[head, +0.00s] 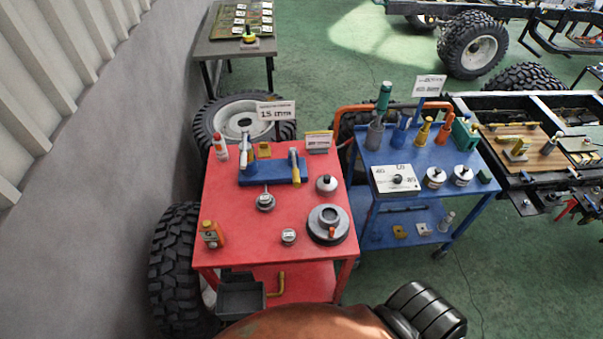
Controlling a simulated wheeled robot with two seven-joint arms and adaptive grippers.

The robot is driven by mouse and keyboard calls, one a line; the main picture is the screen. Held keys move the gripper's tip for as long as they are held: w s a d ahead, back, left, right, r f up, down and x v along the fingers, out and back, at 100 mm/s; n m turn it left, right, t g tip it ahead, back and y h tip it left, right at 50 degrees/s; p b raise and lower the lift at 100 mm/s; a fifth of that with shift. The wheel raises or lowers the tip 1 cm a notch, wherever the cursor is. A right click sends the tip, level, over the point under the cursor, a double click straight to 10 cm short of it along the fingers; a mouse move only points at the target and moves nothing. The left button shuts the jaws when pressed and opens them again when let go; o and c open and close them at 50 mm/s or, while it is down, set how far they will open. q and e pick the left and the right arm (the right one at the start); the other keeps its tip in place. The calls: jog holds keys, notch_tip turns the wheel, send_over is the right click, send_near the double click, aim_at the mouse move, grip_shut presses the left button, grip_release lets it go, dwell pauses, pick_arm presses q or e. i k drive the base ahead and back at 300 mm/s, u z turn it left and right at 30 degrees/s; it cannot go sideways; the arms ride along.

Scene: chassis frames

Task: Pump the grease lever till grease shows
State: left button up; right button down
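On the red cart (225,225), a blue block (272,174) carries a grey post (250,145) at its left and an upright lever-like part with a yellow lower end (296,177) at its right. Which of these is the grease lever, I cannot tell for sure. A round grey fitting with a dark hub and an orange part (328,225) sits at the cart's front right. A small gauge-like disc (265,201) lies in front of the blue block. No grease can be made out at this size. Neither gripper can be made out in the head view.
An orange bottle (212,234) and a white-and-red bottle (220,147) stand on the cart's left side. A blue cart (410,155) with several tools stands close on the right. Tyres (175,270) and a wall flank the left. Green floor is open at the lower right.

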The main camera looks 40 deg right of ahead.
aim_at(296, 182)
jog(key=u, duration=0.75)
jog(key=k, duration=1)
jog(key=z, duration=1)
jog(key=i, duration=0.5)
jog(key=u, duration=0.05)
